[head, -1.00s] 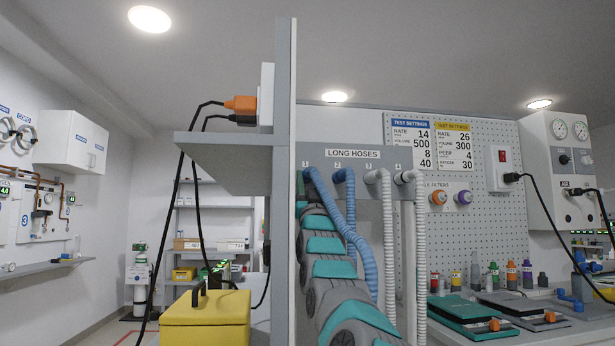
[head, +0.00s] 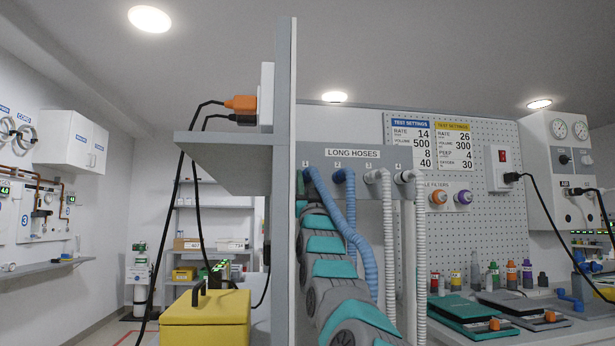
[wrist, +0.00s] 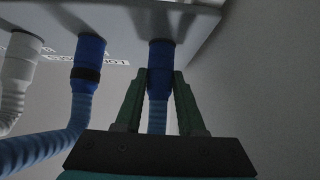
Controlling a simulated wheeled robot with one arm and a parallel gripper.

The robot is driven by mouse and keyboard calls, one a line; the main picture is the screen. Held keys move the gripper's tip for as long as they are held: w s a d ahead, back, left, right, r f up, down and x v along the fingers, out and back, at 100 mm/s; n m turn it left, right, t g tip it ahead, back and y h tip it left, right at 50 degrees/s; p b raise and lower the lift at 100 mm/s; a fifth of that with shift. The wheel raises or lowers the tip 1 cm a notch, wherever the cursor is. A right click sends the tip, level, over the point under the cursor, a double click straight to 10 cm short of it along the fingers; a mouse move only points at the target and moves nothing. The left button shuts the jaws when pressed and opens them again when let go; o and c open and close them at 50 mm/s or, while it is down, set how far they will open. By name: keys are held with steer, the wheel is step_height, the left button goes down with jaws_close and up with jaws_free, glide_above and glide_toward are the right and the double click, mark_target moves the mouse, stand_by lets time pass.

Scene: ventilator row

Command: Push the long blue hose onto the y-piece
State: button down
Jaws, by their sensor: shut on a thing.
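The cuff's top meets the underside of a grey rack (wrist: 130,20). In the head view this hose (head: 327,203) hangs at place 1 of the long hoses rack, beside my arm. A second blue hose (head: 350,190) hangs at place 2 and also shows in the wrist view (wrist: 82,100), with a black band. My fingers are mostly hidden in the head view. I cannot make out the y-piece for certain; a small blue fitting (head: 570,301) lies on the right bench.
White hoses (head: 387,240) hang at places 3 and 4. A grey upright panel (head: 285,200) with a shelf stands close left of my arm. A yellow case (head: 207,325) is at lower left.

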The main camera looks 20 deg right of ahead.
mark_target(309, 172)
steer(key=shift+s, duration=0.2)
steer(key=shift+s+a+f+b, duration=0.1)
steer(key=shift+s+a+b, duration=0.1)
steer(key=shift+s+b, duration=0.6)
steer(key=shift+s+a+b, duration=0.2)
steer(key=shift+s+b, duration=0.25)
steer(key=shift+b, duration=0.5)
steer(key=shift+s+a+b, duration=0.15)
steer(key=shift+s+b, duration=0.35)
steer(key=shift+b, duration=0.05)
steer(key=shift+s+a+b, duration=0.15)
steer(key=shift+s+b, duration=0.35)
steer(key=shift+b, duration=0.05)
